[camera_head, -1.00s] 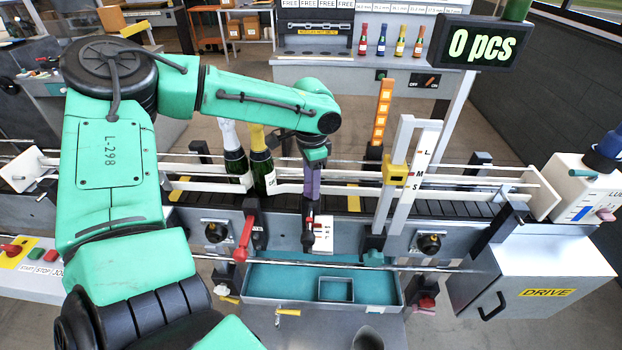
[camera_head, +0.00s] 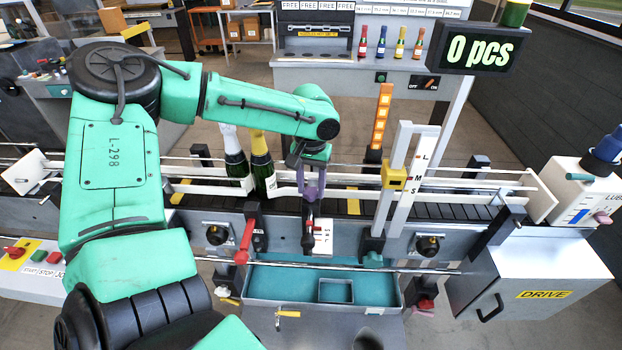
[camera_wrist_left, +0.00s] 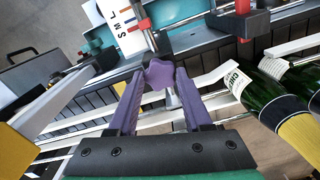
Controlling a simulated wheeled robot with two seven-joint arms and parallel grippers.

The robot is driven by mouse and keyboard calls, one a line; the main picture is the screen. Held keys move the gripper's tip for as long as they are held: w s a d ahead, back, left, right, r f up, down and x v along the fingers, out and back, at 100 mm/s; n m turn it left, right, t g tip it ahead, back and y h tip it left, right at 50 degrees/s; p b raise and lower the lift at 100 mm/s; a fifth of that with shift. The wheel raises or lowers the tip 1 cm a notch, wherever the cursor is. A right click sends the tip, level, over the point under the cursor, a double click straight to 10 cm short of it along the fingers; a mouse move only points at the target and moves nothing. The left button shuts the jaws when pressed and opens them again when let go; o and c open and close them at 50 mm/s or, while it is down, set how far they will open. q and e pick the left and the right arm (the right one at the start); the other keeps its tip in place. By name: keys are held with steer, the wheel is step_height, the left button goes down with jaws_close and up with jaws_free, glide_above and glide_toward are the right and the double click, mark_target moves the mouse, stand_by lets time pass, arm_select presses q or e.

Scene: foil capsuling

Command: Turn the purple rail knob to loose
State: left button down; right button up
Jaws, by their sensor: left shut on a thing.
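The purple star-shaped rail knob (camera_wrist_left: 160,75) shows in the left wrist view between the two purple fingers of my left gripper (camera_wrist_left: 157,82). The fingers are shut on its sides. In the head view my left gripper (camera_head: 311,190) points down over the front rail of the conveyor, and the knob is mostly hidden by the fingers. Below it is a black clamp post (camera_head: 308,226) beside a small white scale plate (camera_head: 323,238). My right gripper is not in view.
Two green bottles (camera_head: 262,165) stand on the conveyor just left of the gripper. A red lever (camera_head: 244,240) is to its left. A white L-M-S post (camera_head: 417,180) with a yellow block (camera_head: 394,176) stands to its right. A teal-lined tray (camera_head: 283,283) lies below.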

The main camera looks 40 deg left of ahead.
mark_target(311, 190)
arm_select(q)
steer(key=shift+w+r+n, duration=0.1)
steer(key=shift+n, duration=0.5)
steer(key=shift+c, duration=1.6)
jaws_free()
step_height(311, 190, up, 14)
steer(key=b, duration=0.2)
steer(key=shift+r, duration=0.25)
